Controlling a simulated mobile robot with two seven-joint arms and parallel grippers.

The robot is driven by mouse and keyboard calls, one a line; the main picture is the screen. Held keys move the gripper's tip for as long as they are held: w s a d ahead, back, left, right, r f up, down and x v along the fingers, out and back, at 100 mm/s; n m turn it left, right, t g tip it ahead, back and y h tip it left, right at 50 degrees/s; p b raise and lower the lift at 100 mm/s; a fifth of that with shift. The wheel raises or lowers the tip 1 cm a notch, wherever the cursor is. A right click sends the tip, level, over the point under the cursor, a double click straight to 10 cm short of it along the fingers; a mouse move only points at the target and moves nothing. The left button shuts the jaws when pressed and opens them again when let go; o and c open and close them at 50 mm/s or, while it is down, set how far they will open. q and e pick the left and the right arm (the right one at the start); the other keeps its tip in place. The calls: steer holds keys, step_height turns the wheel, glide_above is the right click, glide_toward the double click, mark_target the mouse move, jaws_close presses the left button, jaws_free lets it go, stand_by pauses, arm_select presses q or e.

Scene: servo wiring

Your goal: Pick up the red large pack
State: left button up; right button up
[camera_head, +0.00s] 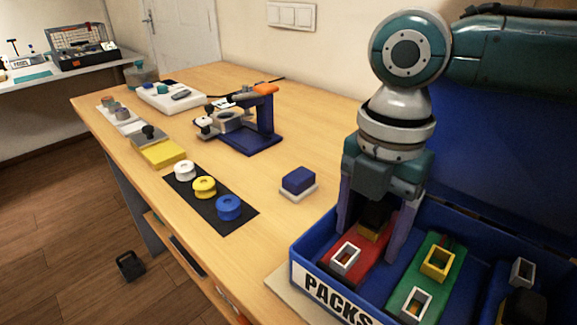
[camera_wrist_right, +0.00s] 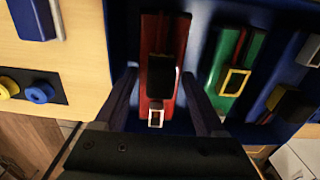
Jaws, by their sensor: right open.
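The red large pack (camera_head: 367,260) lies in the blue bin marked PACKS (camera_head: 306,250). It carries a white rectangular frame (camera_head: 346,258) at its near end and a black block partly hidden by my gripper. My right gripper (camera_head: 371,242) is open, pointing down, with one finger on each side of the red pack. In the right wrist view the red pack (camera_wrist_right: 177,38) runs lengthwise between the two dark fingers, with a visible gap on both sides. Whether the fingers touch it is not clear. My left gripper is not in view.
A green pack (camera_head: 411,272) with yellow and white frames lies right of the red one in the bin. A blue block (camera_head: 298,180) on a white base stands left of the bin. Spools on a black mat (camera_head: 236,218) and a blue fixture (camera_head: 257,137) are farther left.

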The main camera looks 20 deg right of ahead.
steer(key=shift+c, duration=0.2)
jaws_close()
stand_by(0.3)
steer(key=shift+r, duration=0.1)
